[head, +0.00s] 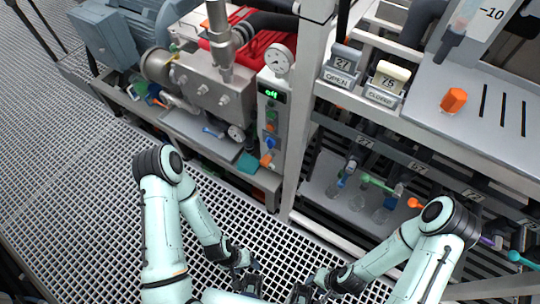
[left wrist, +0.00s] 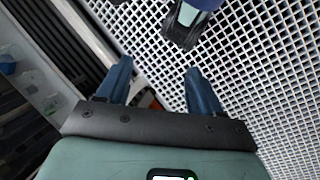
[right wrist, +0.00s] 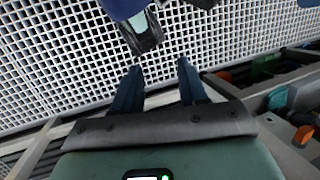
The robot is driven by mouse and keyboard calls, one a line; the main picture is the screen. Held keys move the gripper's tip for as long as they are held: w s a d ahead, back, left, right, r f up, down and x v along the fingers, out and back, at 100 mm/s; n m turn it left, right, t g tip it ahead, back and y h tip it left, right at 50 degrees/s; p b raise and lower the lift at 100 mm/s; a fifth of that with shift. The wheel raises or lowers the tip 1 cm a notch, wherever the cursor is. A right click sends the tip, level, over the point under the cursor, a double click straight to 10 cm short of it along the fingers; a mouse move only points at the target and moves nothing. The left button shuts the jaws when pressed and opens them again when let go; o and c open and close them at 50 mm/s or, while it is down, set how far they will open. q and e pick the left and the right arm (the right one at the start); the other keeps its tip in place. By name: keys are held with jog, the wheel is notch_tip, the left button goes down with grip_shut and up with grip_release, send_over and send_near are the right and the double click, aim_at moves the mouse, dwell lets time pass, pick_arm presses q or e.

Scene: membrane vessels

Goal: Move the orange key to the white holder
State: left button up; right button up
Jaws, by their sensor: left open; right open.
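Several orange parts show in the head view, and I cannot tell for sure which is the orange key. An orange six-sided block (head: 453,100) stands on the pale shelf at the right; an orange piece (head: 266,160) is on the control box. Two tag holders stand on the ledge: the OPEN holder (head: 339,78) with a grey 27 tag, and the CLOSED holder (head: 382,98) with a cream 75 tag. Which one is the white holder is unclear. My left gripper (head: 254,278) and right gripper (head: 304,290) are low, over the floor grating, both open and empty, apart from these things.
A control box (head: 272,120) with a lit "off" display stands beside the pump (head: 215,85). A frame post (head: 305,110) rises between pump and shelves. Glass vessels and coloured valve handles, one orange (head: 413,203), fill the lower bay. The grating (head: 70,190) at left is clear.

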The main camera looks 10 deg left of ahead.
pick_arm(q)
jog(key=w+f+m+t+b, duration=0.1)
jog(key=w+f+t+b, duration=0.3)
jog(key=w, duration=0.3)
jog(key=m+t+h+b, duration=0.2)
jog(key=m+t+b, duration=0.5)
jog(key=t+b, duration=0.7)
send_near(263, 165)
jog(key=x, duration=0.3)
jog(key=shift+w+a+r, duration=0.1)
jog(key=shift+r, duration=0.15)
pick_arm(e)
jog(key=w+d+f+t, duration=0.1)
jog(key=w+f, duration=0.2)
jog(key=f, duration=0.6)
jog(key=w+d+f+t+h, duration=0.1)
jog(key=w+f, duration=0.3)
jog(key=f, duration=0.5)
jog(key=shift+d+m+t, duration=0.4)
jog(key=shift+d+t, duration=0.2)
jog(key=shift+d, duration=0.1)
pick_arm(q)
jog(key=shift+w, duration=0.1)
pick_arm(e)
jog(key=shift+f, duration=0.15)
